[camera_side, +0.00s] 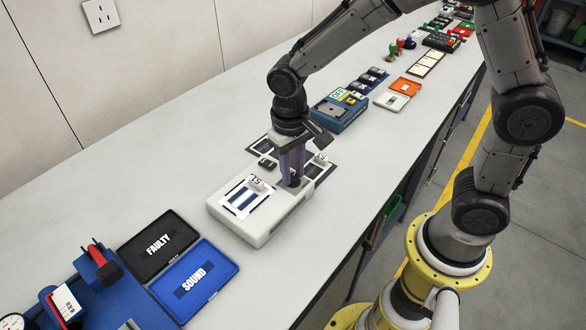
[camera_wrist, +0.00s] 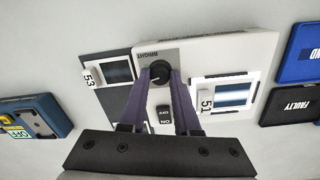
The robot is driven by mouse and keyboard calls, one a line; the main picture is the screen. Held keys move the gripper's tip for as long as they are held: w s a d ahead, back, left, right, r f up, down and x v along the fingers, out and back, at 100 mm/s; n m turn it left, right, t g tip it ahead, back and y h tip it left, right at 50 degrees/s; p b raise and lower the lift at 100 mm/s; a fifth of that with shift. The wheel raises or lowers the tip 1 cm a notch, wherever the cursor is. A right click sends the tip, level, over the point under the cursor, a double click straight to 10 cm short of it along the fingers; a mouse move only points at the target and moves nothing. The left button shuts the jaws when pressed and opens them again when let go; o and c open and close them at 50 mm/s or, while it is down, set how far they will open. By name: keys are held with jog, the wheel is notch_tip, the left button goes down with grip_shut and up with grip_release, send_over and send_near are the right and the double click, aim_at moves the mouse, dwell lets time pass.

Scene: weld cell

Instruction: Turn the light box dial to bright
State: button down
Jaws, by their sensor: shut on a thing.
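The light box (camera_side: 252,218) is a pale box on the bench, and it also shows in the wrist view (camera_wrist: 245,52). Its black dial (camera_wrist: 160,72) sits near one edge, by a label reading BRIGHT (camera_wrist: 158,53). My gripper (camera_side: 292,180) points down at the box with its purple fingers around the dial. In the wrist view my gripper (camera_wrist: 162,82) is shut on the dial, one finger on each side. The dial's pointer direction is too small to tell. A black ON/OFF switch (camera_wrist: 164,118) lies between the fingers in the picture.
A film marked 51 (camera_wrist: 228,94) lies on the box's window. A dark plate with a block marked 53 (camera_wrist: 90,78) is beside the box. Black FAULTY (camera_side: 158,244) and blue SOUND (camera_side: 196,280) trays lie at left. A blue device (camera_side: 340,112) stands behind. Bench front is clear.

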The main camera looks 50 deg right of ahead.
jog(key=shift+r+m, duration=0.1)
jog(key=shift+m, duration=2.2)
jog(key=shift+w, duration=0.1)
jog(key=c, duration=0.6)
grip_release()
jog(key=r, duration=1.3)
jog(key=shift+w+a+r, duration=0.1)
jog(key=shift+a+r, duration=0.15)
jog(key=shift+r, duration=0.15)
